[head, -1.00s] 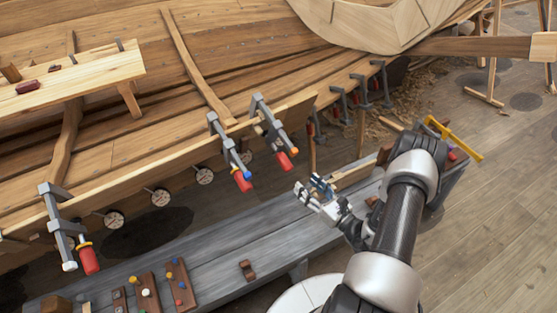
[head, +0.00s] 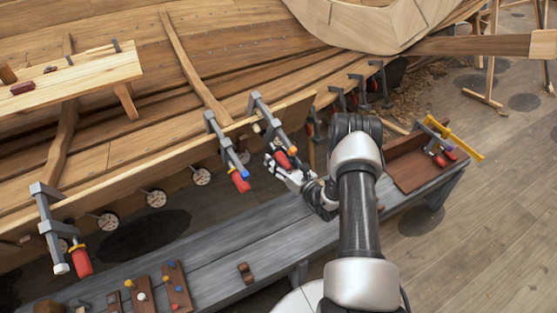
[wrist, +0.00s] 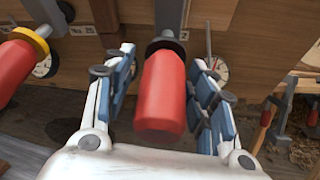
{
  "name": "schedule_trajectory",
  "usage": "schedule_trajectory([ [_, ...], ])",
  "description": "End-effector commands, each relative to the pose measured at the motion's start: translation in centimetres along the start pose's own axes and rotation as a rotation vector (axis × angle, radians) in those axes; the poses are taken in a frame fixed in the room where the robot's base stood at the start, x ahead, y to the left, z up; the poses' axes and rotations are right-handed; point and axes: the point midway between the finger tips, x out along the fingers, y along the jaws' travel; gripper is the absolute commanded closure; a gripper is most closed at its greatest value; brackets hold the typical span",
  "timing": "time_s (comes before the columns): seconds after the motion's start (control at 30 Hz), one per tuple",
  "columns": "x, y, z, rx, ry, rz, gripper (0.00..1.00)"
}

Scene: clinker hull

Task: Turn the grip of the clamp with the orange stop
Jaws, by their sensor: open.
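The clamp with the orange stop (head: 294,150) hangs on the hull plank, the right one of the near clamps. Its red grip (head: 284,158) hangs downward, partly covered by my gripper (head: 279,166) in the head view. In the wrist view the grip (wrist: 160,95), with a dark collar on top, stands between the two blue-padded fingers of my gripper (wrist: 163,72). The fingers are open, one on each side, not closed on it. The orange stop does not show in the wrist view.
A clamp with a blue stop (head: 245,172) hangs just left; its red grip with yellow collar shows in the wrist view (wrist: 22,68). Another clamp (head: 50,222) is far left. A grey bench (head: 215,260) below carries a brown tray (head: 405,175) and small boards with coloured knobs.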

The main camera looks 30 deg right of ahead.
Motion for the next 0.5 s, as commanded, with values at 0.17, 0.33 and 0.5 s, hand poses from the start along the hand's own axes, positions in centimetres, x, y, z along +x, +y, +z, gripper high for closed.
schedule_trajectory([
  [0.17,-0.01,-0.02,0.03,0.000,0.000,0.000,0.50],
  [0.33,-0.03,-0.02,0.03,0.000,0.000,0.000,0.61],
  [0.5,-0.04,-0.03,0.03,0.000,0.000,0.000,0.72],
])
